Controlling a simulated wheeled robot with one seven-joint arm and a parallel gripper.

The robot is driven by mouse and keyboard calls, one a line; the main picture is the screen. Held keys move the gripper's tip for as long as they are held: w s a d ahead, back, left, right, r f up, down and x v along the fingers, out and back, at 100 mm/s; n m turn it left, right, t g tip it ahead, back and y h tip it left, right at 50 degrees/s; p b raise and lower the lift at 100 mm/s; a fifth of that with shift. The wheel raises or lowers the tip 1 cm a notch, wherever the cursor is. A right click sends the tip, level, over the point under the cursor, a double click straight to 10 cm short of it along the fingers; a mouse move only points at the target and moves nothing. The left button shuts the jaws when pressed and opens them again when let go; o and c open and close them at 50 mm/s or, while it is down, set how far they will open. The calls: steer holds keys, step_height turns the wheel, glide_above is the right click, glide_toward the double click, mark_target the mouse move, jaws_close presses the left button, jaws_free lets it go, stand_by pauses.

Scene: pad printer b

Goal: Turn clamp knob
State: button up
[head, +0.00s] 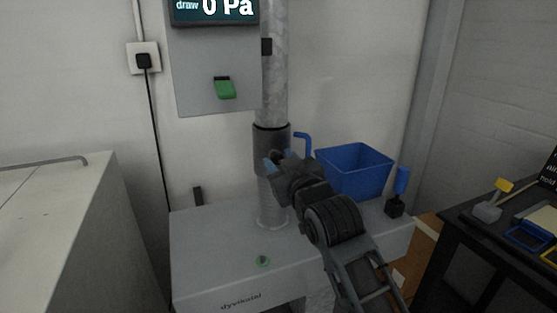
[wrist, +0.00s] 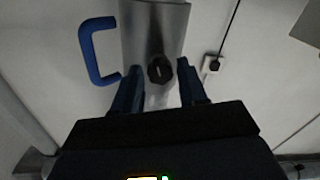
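The clamp knob (wrist: 160,69) is a small black knob with a pale mark. It sits on a grey sleeve (wrist: 153,22) around the vertical pipe; in the head view this sleeve (head: 265,138) looks dark. A blue handle (wrist: 88,50) sticks out from the sleeve's side, also visible in the head view (head: 304,142). My gripper (wrist: 160,66) is open, with a blue finger on each side of the knob in the wrist view. Gaps show between knob and fingers; I cannot tell how far it is in depth. In the head view my gripper (head: 278,160) hides the knob.
The pipe (head: 270,205) rises from a grey cabinet (head: 220,245) with a green button (head: 262,261). A blue bin (head: 354,172) and a blue-handled tool (head: 401,182) stand right of my arm. A wall panel (head: 205,75) with a green switch (head: 225,89) hangs above left.

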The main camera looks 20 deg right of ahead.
steer(key=shift+s, duration=0.1)
steer(key=s+p, duration=0.1)
steer(key=s, duration=0.4)
stand_by(0.4)
stand_by(0.3)
steer(key=s+a+f+m+g, duration=0.1)
steer(key=s+f, duration=0.6)
steer(key=s, duration=0.5)
steer(key=s+a+f+m+g, duration=0.1)
steer(key=s+f+m, duration=0.1)
steer(key=s+f, duration=0.75)
steer(key=s+d+r, duration=0.1)
steer(key=s+r, duration=0.1)
steer(key=s, duration=1.1)
steer(key=s+d+r+g, duration=0.1)
steer(key=s+r, duration=0.2)
steer(key=s, duration=1)
steer(key=shift+s+r, duration=0.2)
